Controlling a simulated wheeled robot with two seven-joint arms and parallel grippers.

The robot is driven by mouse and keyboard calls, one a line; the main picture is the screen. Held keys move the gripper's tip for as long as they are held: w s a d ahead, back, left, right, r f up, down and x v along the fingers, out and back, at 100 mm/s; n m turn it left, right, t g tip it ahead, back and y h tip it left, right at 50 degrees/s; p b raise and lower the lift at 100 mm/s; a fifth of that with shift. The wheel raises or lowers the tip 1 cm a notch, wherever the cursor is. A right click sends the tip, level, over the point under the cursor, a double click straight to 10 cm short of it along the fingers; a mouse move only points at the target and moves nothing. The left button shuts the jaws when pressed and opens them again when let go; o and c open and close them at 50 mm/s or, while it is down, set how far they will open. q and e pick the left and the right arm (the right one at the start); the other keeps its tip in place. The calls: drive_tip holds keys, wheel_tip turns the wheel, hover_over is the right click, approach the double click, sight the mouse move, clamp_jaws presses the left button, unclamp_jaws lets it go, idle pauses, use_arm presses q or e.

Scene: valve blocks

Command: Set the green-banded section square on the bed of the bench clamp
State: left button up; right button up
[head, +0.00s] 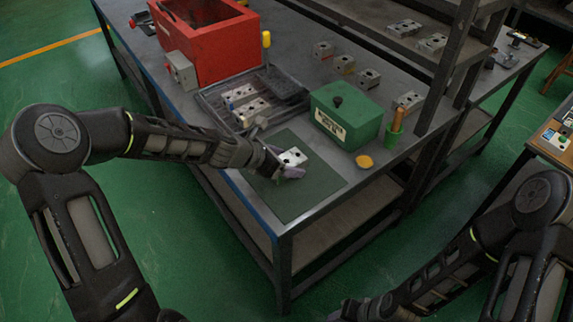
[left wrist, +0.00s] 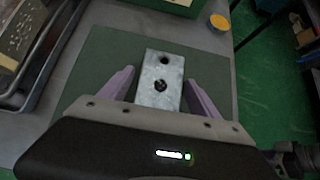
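In the left wrist view the section (left wrist: 160,82) lies between the two purple fingers of my left gripper (left wrist: 160,88), with a gap showing on each side. My left gripper (head: 284,166) is open around it. No green band shows on the visible faces of this section. My right gripper (head: 368,308) is low at the bottom edge, dark, and its fingers cannot be made out. I cannot make out the bench clamp with certainty.
Several more sections (head: 345,64) stand at the back. The mat's front is clear.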

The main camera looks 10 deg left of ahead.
use_arm(q)
clamp_jaws()
idle(0.6)
